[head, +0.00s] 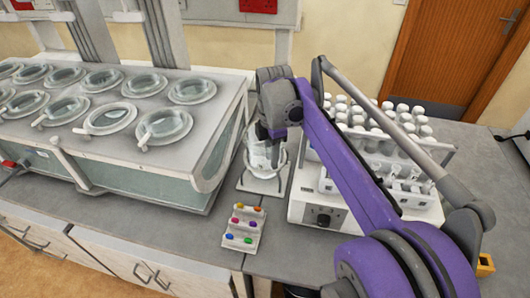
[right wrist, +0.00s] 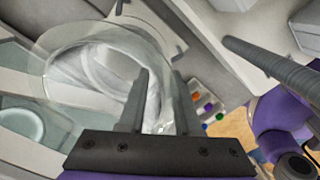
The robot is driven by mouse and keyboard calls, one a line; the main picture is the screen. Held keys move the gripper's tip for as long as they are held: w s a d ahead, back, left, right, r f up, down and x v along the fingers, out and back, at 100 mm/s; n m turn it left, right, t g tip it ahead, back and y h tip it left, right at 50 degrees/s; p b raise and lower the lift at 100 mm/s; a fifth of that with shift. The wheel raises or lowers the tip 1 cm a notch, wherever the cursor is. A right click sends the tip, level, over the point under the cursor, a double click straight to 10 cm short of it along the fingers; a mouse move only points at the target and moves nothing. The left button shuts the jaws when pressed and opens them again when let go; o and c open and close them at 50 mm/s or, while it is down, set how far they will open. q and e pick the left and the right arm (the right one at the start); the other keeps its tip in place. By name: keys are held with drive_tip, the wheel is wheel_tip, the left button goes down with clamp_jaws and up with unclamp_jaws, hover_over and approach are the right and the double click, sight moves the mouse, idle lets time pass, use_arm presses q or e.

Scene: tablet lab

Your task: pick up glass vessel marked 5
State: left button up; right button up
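A clear glass vessel (head: 262,161) stands on a small pale base between the water bath and the white rack unit. No number can be read on it. My right gripper (head: 276,138) is at the vessel's upper rim and hides part of it. In the right wrist view, the glass vessel (right wrist: 92,72) fills the left and middle. My right gripper (right wrist: 160,78) has its two fingers apart, overlapping the vessel's right side. I cannot tell whether they touch the glass. My left gripper is not in view.
A water bath (head: 222,155) with several round lidded openings stands left. A rack unit (head: 310,205) with several white-capped bottles stands right, behind my right arm. A small block with coloured buttons (head: 243,229) lies in front of the vessel. The front right bench is largely hidden by my arm.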

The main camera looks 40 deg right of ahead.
clamp_jaws()
idle(1.2)
